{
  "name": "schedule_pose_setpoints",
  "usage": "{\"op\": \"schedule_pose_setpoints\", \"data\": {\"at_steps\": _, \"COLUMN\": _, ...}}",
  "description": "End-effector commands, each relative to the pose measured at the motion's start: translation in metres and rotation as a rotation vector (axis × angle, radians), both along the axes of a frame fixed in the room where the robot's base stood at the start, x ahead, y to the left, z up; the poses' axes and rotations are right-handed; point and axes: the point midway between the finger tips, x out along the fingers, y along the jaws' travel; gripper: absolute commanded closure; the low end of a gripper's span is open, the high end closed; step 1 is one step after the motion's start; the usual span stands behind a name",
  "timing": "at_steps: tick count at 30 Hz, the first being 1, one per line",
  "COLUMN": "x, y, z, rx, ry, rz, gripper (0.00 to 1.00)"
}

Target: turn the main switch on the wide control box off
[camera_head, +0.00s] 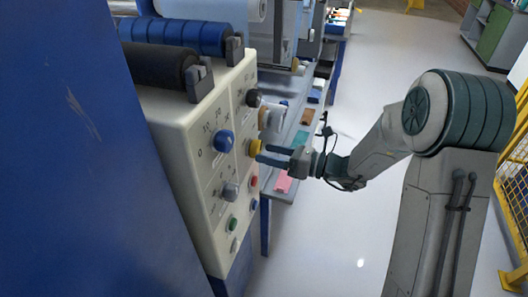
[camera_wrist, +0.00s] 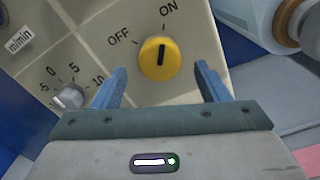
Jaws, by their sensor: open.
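The wide control box (camera_head: 185,130) is a cream panel at the left of the head view, with several knobs and buttons. Its main switch is a round yellow knob (camera_wrist: 161,72), marked OFF and ON in the wrist view. The black bar on the knob points up, toward the ON mark. The knob (camera_head: 254,146) also shows in the head view, near my fingertips. My gripper (camera_head: 261,154) is open in front of the panel. In the wrist view its blue fingers (camera_wrist: 160,80) stand on the left and right of the knob, with gaps; I cannot tell how deep they reach.
A grey knob (camera_wrist: 70,97) with a number scale lies left of the fingers. A blue knob (camera_head: 224,141) and a black knob (camera_head: 253,98) are near the switch. Rollers (camera_head: 175,36) lie above the box. Open floor (camera_head: 340,215) lies to the right, with a yellow fence (camera_head: 515,185) beyond.

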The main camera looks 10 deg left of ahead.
Motion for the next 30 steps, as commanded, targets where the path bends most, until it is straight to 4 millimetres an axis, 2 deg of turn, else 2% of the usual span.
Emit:
{"op": "schedule_pose_setpoints", "data": {"at_steps": 3, "x": 0.001, "y": 0.013, "z": 0.000, "rx": 0.000, "ry": 0.000, "rz": 0.001, "gripper": 0.32}}
{"op": "schedule_pose_setpoints", "data": {"at_steps": 6, "x": 0.002, "y": 0.018, "z": 0.000, "rx": 0.000, "ry": -0.001, "rz": 0.000, "gripper": 0.32}}
{"op": "schedule_pose_setpoints", "data": {"at_steps": 15, "x": 0.002, "y": 0.020, "z": 0.000, "rx": 0.000, "ry": -0.001, "rz": -0.001, "gripper": 0.32}}
{"op": "schedule_pose_setpoints", "data": {"at_steps": 20, "x": 0.002, "y": 0.020, "z": 0.000, "rx": 0.000, "ry": -0.001, "rz": -0.001, "gripper": 0.77}}
{"op": "schedule_pose_setpoints", "data": {"at_steps": 30, "x": 0.002, "y": 0.019, "z": -0.001, "rx": -0.003, "ry": -0.031, "rz": -0.002, "gripper": 0.77}}
